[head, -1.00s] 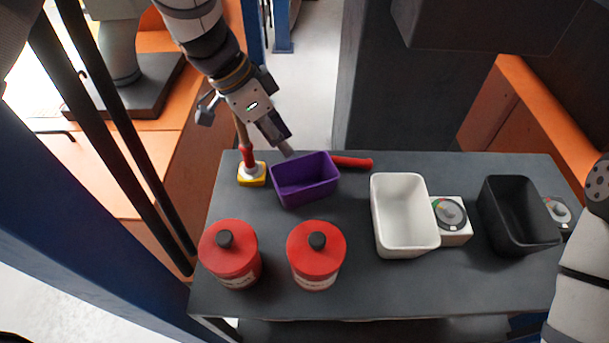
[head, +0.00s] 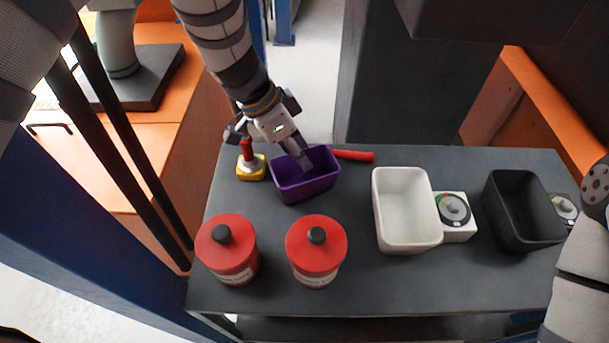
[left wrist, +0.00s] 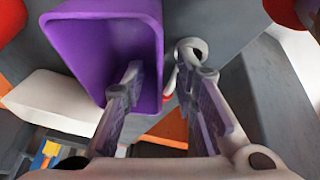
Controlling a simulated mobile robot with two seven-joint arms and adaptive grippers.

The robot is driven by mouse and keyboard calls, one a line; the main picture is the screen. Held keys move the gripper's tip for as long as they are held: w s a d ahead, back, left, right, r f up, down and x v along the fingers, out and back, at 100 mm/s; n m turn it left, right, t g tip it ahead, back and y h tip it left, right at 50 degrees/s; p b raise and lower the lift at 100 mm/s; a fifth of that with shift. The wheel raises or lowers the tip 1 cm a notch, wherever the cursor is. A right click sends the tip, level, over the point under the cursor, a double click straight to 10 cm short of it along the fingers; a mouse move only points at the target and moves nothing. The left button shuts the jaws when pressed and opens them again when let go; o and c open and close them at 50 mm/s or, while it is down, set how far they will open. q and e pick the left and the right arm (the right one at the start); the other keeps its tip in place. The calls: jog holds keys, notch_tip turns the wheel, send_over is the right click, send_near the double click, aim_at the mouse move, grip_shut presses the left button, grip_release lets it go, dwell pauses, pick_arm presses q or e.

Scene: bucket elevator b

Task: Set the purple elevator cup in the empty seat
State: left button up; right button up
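The purple elevator cup (head: 305,188) stands upright on the dark table, near its back left edge, with its opening up. In the left wrist view the cup (left wrist: 100,35) fills the upper left. My left gripper (head: 303,160) reaches down at the cup's back rim. In the left wrist view my left gripper (left wrist: 165,90) is open. One finger overlaps the cup's inside and the other is outside, with the cup's wall between them. I cannot tell whether either finger touches it. My right gripper is out of view; only part of my right arm shows. I cannot make out the empty seat.
Two red jars (head: 227,249) (head: 316,251) stand at the front. A white bin (head: 407,240) and a black bin (head: 520,240) stand right, beside dial boxes (head: 455,213). A yellow-based tool (head: 251,170) and red handle (head: 353,156) lie near the cup.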

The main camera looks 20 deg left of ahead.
pick_arm(q)
jog(key=shift+f, duration=0.1)
grip_shut()
dwell(0.4)
